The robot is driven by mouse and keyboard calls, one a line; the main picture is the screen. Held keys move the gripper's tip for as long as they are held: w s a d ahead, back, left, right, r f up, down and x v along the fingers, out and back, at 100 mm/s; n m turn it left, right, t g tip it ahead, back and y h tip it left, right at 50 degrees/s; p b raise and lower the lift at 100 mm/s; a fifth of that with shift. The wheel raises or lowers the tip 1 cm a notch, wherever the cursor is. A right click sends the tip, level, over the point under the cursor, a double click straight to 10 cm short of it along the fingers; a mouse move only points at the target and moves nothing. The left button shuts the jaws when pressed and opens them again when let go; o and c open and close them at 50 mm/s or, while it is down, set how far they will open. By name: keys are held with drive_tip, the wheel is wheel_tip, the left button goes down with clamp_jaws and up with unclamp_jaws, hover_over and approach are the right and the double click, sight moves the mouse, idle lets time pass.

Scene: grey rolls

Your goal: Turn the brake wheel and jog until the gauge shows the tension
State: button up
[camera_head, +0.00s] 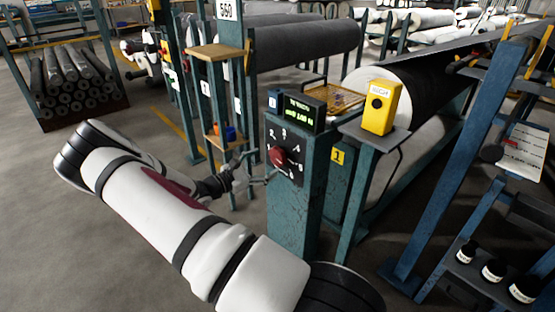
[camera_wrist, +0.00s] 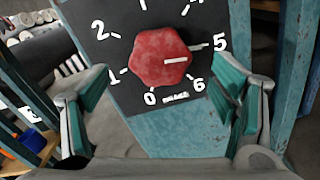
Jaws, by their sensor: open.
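The brake wheel is a red knob (camera_head: 280,157) on a dark dial plate at the top of a teal pedestal (camera_head: 292,225). In the wrist view the red knob (camera_wrist: 160,58) has a white pointer mark aimed right, near the 5. Numbers ring it. A display with green text (camera_head: 299,111), too small to read surely, sits on top of the pedestal. A yellow box with a black button (camera_head: 380,107), likely the jog control, stands on a stand to the right. My gripper (camera_head: 257,172) is open just left of the dial; its fingers (camera_wrist: 158,112) are apart below and beside the knob, not touching it.
A large grey roll (camera_head: 425,88) lies behind the yellow box. Blue posts and a shelf with dark bottles (camera_head: 492,270) stand at the right. A wooden-shelved stand (camera_head: 215,52) is behind my gripper. Open floor (camera_head: 60,220) lies at the left.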

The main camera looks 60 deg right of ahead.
sight(276, 157)
drive_tip(key=b+x, duration=0.1)
drive_tip(key=x, duration=0.5)
drive_tip(key=shift+d, duration=0.25)
drive_tip(key=shift+s, duration=0.1)
drive_tip(key=c, duration=1.2)
